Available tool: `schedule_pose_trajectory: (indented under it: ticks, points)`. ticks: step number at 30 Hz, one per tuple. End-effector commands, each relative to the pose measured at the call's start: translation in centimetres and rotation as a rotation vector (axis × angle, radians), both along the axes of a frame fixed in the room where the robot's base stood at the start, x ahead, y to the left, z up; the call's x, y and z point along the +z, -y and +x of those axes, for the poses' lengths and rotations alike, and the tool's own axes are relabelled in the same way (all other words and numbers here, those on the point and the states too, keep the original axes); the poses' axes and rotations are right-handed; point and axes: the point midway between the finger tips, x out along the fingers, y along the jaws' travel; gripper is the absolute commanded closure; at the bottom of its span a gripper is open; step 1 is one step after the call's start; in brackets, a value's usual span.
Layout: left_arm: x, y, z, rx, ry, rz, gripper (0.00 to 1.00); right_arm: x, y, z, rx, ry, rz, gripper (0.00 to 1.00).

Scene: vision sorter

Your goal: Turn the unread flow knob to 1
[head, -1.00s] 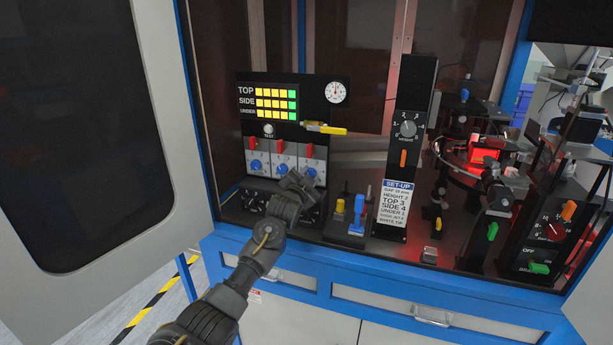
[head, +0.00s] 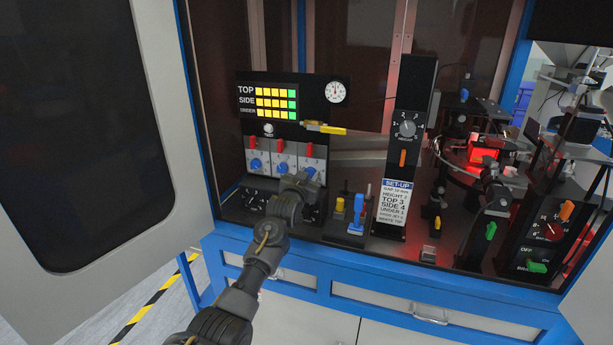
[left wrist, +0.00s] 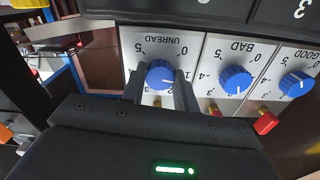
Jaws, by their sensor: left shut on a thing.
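The unread flow knob (left wrist: 160,76) is blue and sits on a white panel marked UNREAD, which appears upside down in the left wrist view. My left gripper (left wrist: 161,82) has one finger on each side of this knob and is shut on it. The fingers cover part of the dial, and I cannot read the setting surely. In the head view my left gripper (head: 307,181) is at the right-hand one of three knob panels, partly hiding it. My right gripper is not in view.
The bad knob (left wrist: 236,80) and good knob (left wrist: 296,84) are beside it, with red levers near them. A yellow valve handle (head: 325,128) is above the panels. A stand with a blue lever (head: 358,215) and a tall dial post (head: 412,155) are to the right.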

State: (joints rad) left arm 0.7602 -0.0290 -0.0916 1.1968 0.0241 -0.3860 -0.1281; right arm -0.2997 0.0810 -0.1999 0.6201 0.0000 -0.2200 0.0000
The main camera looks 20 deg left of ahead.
Motion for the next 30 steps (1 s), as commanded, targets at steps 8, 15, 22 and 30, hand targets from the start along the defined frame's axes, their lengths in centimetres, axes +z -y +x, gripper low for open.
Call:
schedule_pose_trajectory:
  ticks: [8, 15, 22, 30]
  points:
    - [-0.24, 0.01, -0.02, 0.000, -0.004, -0.005, 0.93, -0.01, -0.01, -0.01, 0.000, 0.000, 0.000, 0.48]
    - [-0.21, 0.02, -0.02, 0.000, -0.004, -0.005, 0.56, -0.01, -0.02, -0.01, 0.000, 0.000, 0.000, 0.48]
    - [-0.09, 0.01, -0.01, 0.000, -0.002, -0.004, 0.48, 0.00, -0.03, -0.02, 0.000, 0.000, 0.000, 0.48]
    - [-0.24, -0.07, -0.95, 0.000, -0.001, -0.004, 0.48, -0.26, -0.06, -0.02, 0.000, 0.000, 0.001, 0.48]
